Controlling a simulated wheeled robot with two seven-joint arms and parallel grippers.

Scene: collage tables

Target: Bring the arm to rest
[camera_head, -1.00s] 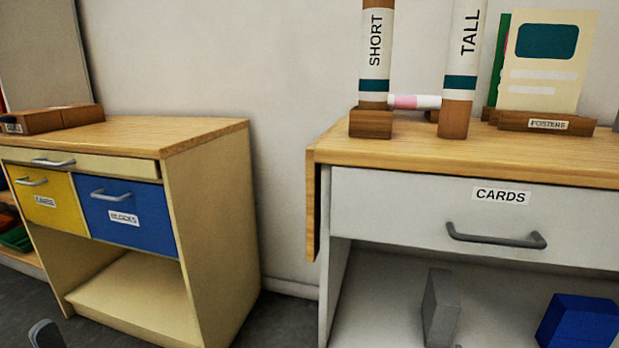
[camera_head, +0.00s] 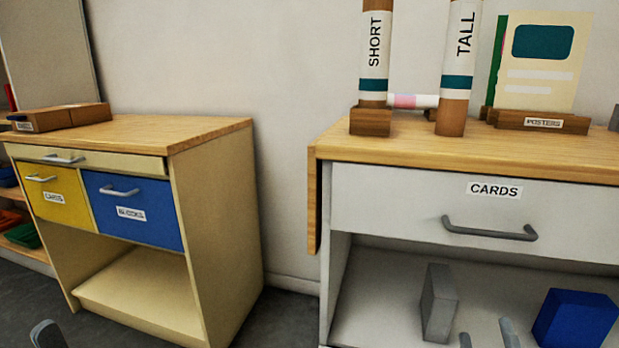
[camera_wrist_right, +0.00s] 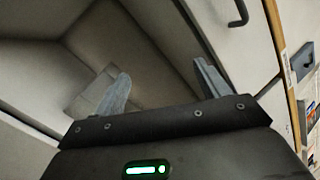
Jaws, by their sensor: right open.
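My right gripper (camera_head: 487,337) shows only its two grey fingertips at the bottom edge of the head view, in front of the open shelf of the white cabinet. In the right wrist view my right gripper (camera_wrist_right: 162,85) is open, with its fingers apart and nothing between them. A grey block (camera_head: 439,303) stands upright on that shelf, just left of the fingertips in the head view. Of my left gripper (camera_head: 47,335), only a grey tip shows at the bottom left corner; its opening cannot be seen.
The white cabinet has a shut CARDS drawer (camera_head: 480,209) with a handle. A blue block (camera_head: 575,319) sits on its shelf. SHORT (camera_head: 374,60) and TALL (camera_head: 458,60) tubes and a poster stand (camera_head: 541,122) are on top. A wooden cabinet (camera_head: 215,215) stands left, across a gap.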

